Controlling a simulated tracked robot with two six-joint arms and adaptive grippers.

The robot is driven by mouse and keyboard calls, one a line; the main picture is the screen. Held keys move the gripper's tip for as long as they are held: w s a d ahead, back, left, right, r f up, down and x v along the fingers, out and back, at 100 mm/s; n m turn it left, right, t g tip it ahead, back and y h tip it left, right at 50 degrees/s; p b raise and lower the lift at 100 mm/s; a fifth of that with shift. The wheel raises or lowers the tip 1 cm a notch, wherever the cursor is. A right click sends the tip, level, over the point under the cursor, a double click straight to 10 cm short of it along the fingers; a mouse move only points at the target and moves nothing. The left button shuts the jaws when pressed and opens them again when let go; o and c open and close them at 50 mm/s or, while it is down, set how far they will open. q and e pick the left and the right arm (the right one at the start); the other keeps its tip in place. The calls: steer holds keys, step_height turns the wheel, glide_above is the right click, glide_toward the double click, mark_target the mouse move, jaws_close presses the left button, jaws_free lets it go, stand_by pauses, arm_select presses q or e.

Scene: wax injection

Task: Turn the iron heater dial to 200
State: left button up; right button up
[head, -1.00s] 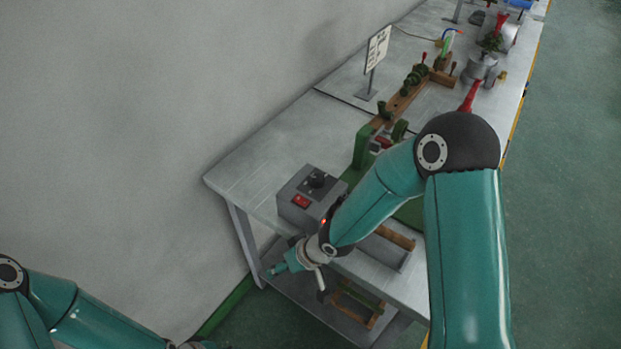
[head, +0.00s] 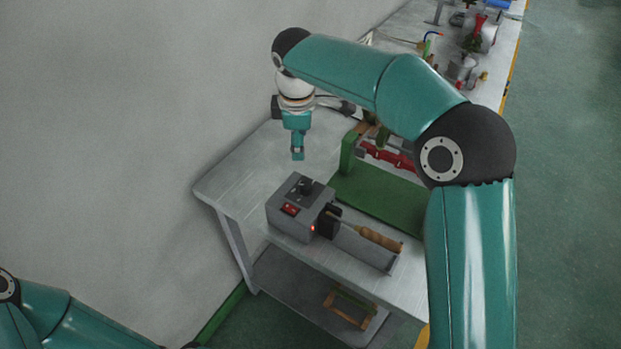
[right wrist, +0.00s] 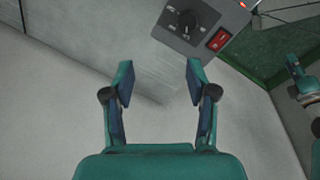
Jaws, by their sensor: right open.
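The iron heater (head: 290,208) is a grey box on the near end of the bench. Its black dial (head: 305,187) is on top, beside a red switch (head: 290,209). In the right wrist view the dial (right wrist: 186,23) and the red switch (right wrist: 219,40) are near the top, beyond the fingertips; I cannot read the dial's setting. My right gripper (head: 298,155) points down above and slightly behind the heater, apart from it. In the right wrist view the gripper (right wrist: 160,80) is open and empty. My left gripper is not in view; only part of my left arm shows.
A wooden-handled iron (head: 378,239) rests in the holder beside the heater. A green mat (head: 380,195) and red clamp parts (head: 388,156) lie further right. The wall is close behind the bench (head: 235,175), whose left end is clear.

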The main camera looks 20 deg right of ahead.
step_height(320, 180, up, 4)
steer(key=s+n+g, duration=0.2)
steer(key=s, duration=0.1)
steer(key=p, duration=0.1)
glide_toward(306, 185)
steer(key=shift+n+y, duration=0.3)
steer(key=shift+y, duration=0.1)
steer(key=f, duration=0.6)
steer(key=d+f, duration=0.1)
steer(key=f, duration=0.2)
steer(key=shift+f, duration=0.15)
jaws_close()
steer(key=shift+a, duration=0.35)
steer(key=shift+d, duration=0.2)
